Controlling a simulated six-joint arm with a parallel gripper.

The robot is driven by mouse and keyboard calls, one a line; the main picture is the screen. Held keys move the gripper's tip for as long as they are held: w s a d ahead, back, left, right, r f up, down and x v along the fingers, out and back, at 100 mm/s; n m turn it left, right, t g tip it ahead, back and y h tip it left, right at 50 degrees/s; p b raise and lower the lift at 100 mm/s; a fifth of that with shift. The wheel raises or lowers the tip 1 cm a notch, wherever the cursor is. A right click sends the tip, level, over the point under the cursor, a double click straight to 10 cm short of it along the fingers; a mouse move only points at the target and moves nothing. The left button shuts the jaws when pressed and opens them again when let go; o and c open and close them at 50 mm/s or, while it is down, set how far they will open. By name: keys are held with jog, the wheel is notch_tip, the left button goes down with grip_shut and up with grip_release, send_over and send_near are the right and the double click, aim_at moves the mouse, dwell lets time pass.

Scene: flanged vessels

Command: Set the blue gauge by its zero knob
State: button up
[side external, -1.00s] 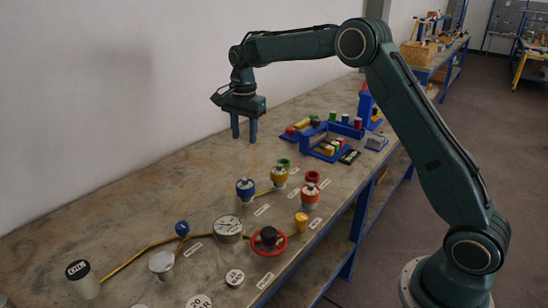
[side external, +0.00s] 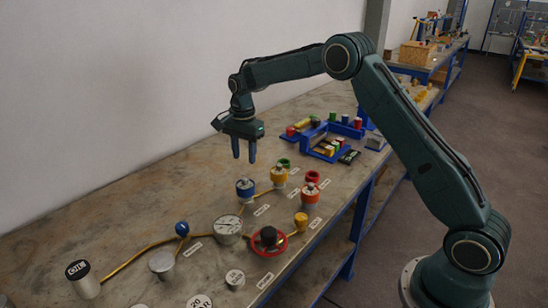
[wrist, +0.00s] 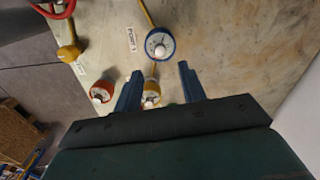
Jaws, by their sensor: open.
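The blue gauge (side external: 245,191) stands upright on the bench, a blue-rimmed dial on a pale body. In the wrist view its face (wrist: 152,36) shows with a white knob (wrist: 159,49) on it. My gripper (side external: 244,159) points down, open and empty, with its fingertips above the blue gauge and apart from it. In the wrist view my gripper's fingertips (wrist: 160,70) are spread, and the gauge lies just beyond the gap between them. Nothing hides the knob there.
A yellow gauge (side external: 279,177) and a red gauge (side external: 310,194) stand close to the right. Blue racks (side external: 330,140) with coloured parts stand behind. The bench by the wall is clear.

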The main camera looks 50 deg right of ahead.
aim_at(245, 179)
notch_tip(245, 179, down, 8)
jog(key=shift+w+f, duration=0.1)
dwell(0.4)
jog(key=shift+c, duration=0.2)
grip_shut()
